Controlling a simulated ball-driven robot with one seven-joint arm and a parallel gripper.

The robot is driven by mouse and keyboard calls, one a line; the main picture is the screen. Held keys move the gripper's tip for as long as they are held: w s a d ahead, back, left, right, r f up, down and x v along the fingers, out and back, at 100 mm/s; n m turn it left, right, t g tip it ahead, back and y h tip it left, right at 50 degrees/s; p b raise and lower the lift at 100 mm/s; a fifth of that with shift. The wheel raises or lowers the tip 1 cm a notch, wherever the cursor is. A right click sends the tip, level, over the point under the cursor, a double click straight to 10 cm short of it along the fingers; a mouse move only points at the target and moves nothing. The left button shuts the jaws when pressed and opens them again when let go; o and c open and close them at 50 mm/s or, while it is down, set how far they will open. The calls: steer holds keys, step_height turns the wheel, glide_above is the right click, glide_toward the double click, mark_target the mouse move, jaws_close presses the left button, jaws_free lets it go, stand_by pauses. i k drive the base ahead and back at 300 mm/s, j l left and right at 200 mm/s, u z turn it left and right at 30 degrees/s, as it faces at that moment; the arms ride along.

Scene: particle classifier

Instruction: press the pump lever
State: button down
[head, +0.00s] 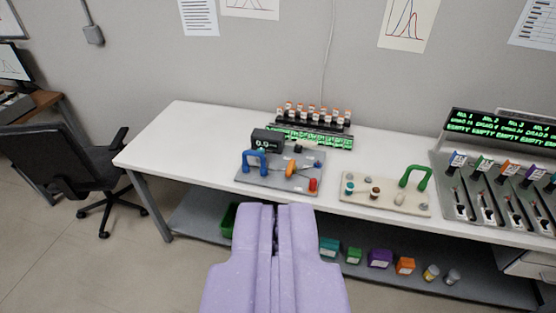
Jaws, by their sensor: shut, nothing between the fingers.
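A grey panel (262,183) lies on the white table. It carries a blue arched handle (246,162), an orange lever-like part (291,167), a red part (313,184) and a small black display (267,139). No label shows which part is the pump lever. A cream board (400,205) to its right carries a green arched handle (415,176) and several small knobs. My purple gripper (275,211) is at the bottom middle, shut and empty. In the picture its tips lie just below the grey panel and in front of the table's edge; no contact shows.
The white table (185,135) is bare at its left end. A rack of orange-capped vials (310,113) stands behind the panel. Slanted channels (505,195) and a green-lettered display (500,130) are at right. Coloured boxes (380,258) sit on the lower shelf. A black chair (60,155) is at left.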

mark_target(299, 142)
steer(key=i+l, duration=0.25)
steer(key=i, duration=0.3)
steer(key=i+l, duration=0.25)
steer(key=i, duration=0.3)
steer(key=i+l+z, duration=0.1)
steer(key=i, duration=0.45)
steer(key=i+l, duration=0.3)
steer(key=i, duration=0.25)
steer(key=i+l, duration=0.2)
steer(key=i, duration=0.35)
